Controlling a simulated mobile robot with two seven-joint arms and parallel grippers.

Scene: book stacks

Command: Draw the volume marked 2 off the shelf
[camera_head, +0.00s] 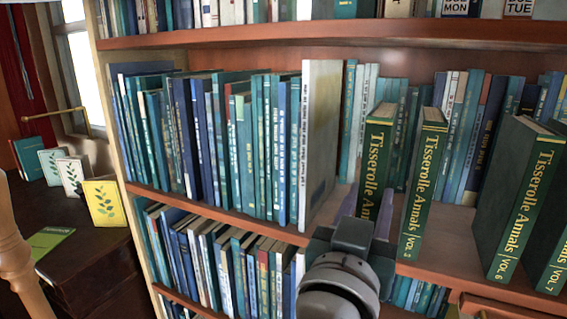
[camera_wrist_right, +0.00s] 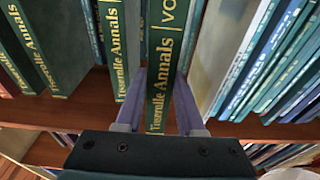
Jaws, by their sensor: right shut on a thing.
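The green volume with gold "VOL.2" (camera_head: 421,185) on its spine stands upright near the shelf's front, just right of another green Tisserolle Annals volume (camera_head: 376,155). My right gripper (camera_head: 364,212) is shut on that left-hand volume, one finger on each side of its lower spine. Its number is hidden behind the gripper in the head view. In the right wrist view the held volume (camera_wrist_right: 166,65) stands between the two fingers (camera_wrist_right: 158,105), its number cut off at the top. The neighbouring volume (camera_wrist_right: 121,50) stands apart on the left. My left gripper is not in view.
Volumes 6 (camera_head: 512,205) and 7 (camera_head: 555,240) stand further right, with bare shelf (camera_head: 445,245) between them and volume 2. A tall pale book (camera_head: 318,140) ends the row on the left. Shorter books stand behind. A dark table (camera_head: 85,255) is at far left.

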